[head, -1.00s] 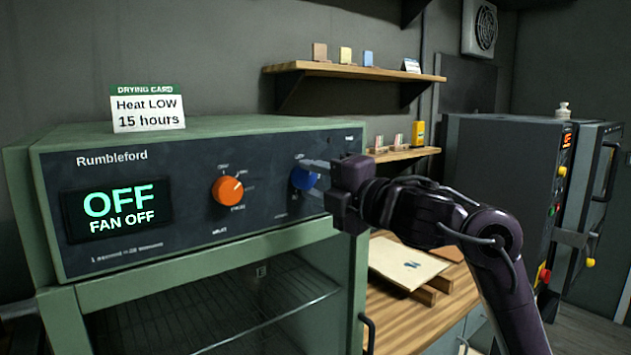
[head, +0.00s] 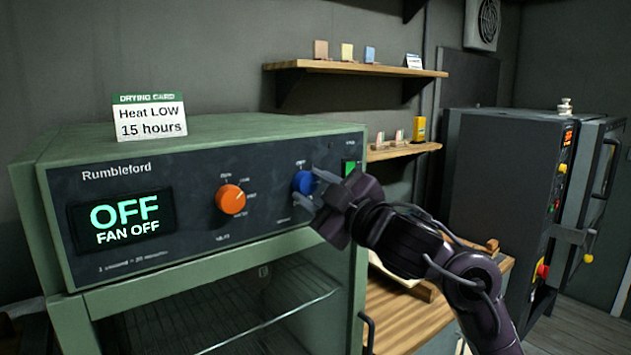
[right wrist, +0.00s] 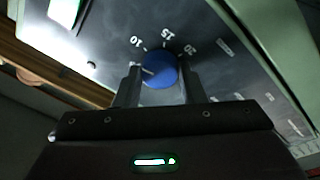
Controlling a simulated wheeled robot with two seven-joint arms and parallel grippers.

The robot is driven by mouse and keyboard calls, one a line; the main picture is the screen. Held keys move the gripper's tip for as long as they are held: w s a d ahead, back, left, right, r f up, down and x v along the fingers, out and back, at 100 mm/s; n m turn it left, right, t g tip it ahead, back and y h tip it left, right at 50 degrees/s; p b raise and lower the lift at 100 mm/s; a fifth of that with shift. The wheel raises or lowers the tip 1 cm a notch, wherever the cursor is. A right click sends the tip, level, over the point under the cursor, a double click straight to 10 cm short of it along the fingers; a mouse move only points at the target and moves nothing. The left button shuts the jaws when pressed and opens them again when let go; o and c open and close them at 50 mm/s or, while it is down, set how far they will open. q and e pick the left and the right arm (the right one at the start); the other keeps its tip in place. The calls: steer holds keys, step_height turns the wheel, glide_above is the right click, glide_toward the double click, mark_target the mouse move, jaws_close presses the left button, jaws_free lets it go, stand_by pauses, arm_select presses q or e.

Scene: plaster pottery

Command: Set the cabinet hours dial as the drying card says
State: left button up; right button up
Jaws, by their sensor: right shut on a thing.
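The drying card (head: 150,118) stands on top of the green cabinet (head: 235,133) and reads "Heat LOW, 15 hours". The blue hours dial (head: 302,182) is on the right of the dark front panel. My right gripper (head: 308,187) is shut on it, a finger on each side. In the right wrist view the blue dial (right wrist: 160,68) sits between my fingers, with 10, 15 and 20 printed around it. Its pale pointer mark seems to point left, short of the 10. The display (head: 124,220) reads "OFF, FAN OFF". My left gripper is not in view.
An orange dial (head: 231,199) is left of the blue one, its mark toward the upper right. A green switch (head: 349,169) is close to my right gripper. A wooden counter (head: 395,320) and a dark kiln-like unit (head: 490,180) stand to the right.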

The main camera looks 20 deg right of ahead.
steer(key=m+p, duration=0.1)
steer(key=m, duration=0.2)
steer(key=shift+a+h+p, duration=0.1)
steer(key=shift+h+p, duration=0.2)
steer(key=shift+p, duration=0.1)
steer(key=m+p, duration=0.3)
steer(key=m, duration=0.1)
steer(key=shift+r+h, duration=0.1)
steer(key=shift+h, duration=0.3)
steer(key=m+h+p, duration=0.1)
steer(key=m+p, duration=0.3)
steer(key=m, duration=0.1)
steer(key=shift+a+m, duration=0.1)
steer(key=shift+m, duration=0.3)
steer(key=shift+m+p, duration=1.1)
steer(key=o, duration=1)
steer(key=shift+s, duration=0.1)
steer(key=shift+s, duration=0.1)
